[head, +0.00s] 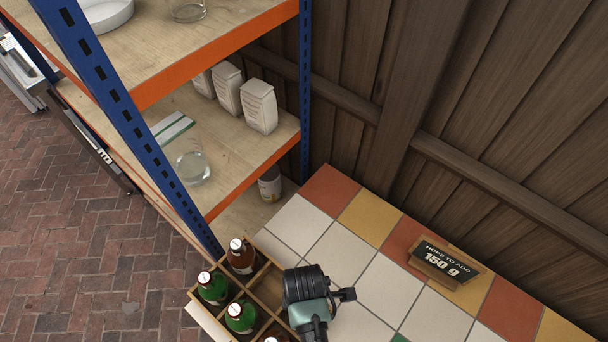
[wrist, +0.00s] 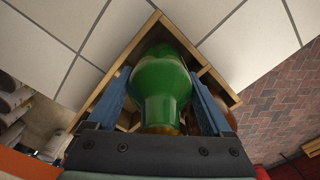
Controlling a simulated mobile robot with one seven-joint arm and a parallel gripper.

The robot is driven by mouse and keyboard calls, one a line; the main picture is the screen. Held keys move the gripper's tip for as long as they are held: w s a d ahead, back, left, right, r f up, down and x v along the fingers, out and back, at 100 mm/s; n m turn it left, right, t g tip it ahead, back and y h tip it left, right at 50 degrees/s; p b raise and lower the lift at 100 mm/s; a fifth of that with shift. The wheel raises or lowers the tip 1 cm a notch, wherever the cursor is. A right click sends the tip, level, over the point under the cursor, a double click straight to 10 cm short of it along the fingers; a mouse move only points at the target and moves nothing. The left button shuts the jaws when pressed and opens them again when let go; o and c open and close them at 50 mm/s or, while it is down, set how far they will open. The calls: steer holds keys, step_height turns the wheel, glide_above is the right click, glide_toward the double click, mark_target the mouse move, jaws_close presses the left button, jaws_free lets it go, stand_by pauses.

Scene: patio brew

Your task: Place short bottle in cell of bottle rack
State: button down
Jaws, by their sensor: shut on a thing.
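My gripper (wrist: 160,90) is shut on a green bottle (wrist: 163,78), with one blue finger on each side of it. In the wrist view the bottle points away from the gripper into a corner of the wooden bottle rack (wrist: 103,88). I cannot tell whether its base rests on the rack floor. In the head view my gripper (head: 308,300) is over the right side of the rack (head: 265,292) and hides the held bottle.
The rack also holds a brown bottle (head: 241,257), a green bottle (head: 212,287) and another green bottle (head: 240,317). A blue-orange shelf (head: 225,180) stands close behind the rack. A sign (head: 446,264) stands on the tiled counter (head: 365,285), otherwise mostly clear.

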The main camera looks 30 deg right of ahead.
steer(key=shift+f, duration=0.1)
jaws_free()
step_height(320, 180, up, 12)
steer(key=shift+r, duration=0.15)
stand_by(0.5)
